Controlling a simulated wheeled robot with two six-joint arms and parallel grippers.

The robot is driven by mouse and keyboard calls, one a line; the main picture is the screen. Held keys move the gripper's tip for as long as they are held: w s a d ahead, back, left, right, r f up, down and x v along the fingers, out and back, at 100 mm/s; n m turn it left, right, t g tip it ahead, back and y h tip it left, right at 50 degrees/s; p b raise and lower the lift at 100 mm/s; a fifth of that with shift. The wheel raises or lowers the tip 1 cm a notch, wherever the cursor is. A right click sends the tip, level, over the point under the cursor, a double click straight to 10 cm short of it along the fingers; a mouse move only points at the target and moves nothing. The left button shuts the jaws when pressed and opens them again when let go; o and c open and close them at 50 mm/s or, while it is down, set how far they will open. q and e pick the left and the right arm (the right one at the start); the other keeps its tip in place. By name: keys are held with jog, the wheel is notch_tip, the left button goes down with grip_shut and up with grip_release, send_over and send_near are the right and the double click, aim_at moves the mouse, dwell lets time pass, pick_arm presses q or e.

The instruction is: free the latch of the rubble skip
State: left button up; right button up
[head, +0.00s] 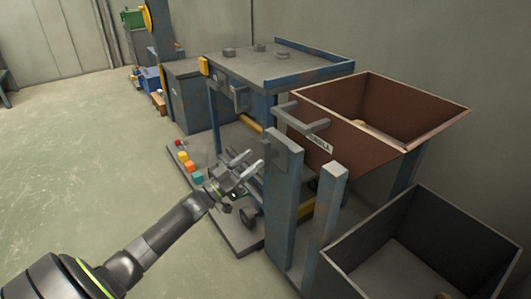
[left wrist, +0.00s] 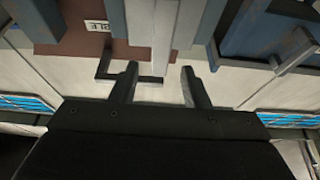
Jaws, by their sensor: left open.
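The rubble skip (head: 345,148) is a brown open-topped bin on a blue frame, with a white label (head: 319,143) on its front. The label shows partly in the left wrist view (left wrist: 97,25). A grey bent bar (head: 308,123) sits at the skip's front left corner; it may be the latch or a handle. It seems to show in the left wrist view (left wrist: 104,66), left of the fingers. My left gripper (head: 247,166) is open and empty, left of the blue posts and below the bar. In the left wrist view a pale post (left wrist: 163,40) stands beyond the fingers (left wrist: 160,88).
Two blue-grey posts (head: 282,205) stand before the skip. A grey open bin (head: 365,240) is at lower right. A blue bench with a grey top (head: 275,68) stands behind. Coloured blocks (head: 190,166) lie on the low base plate. The floor at left is clear.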

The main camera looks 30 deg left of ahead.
aim_at(262, 152)
pick_arm(q)
jog(key=x, duration=0.6)
jog(key=shift+f+b, duration=0.1)
jog(key=shift+b, duration=0.25)
jog(key=shift+c, duration=0.3)
grip_shut()
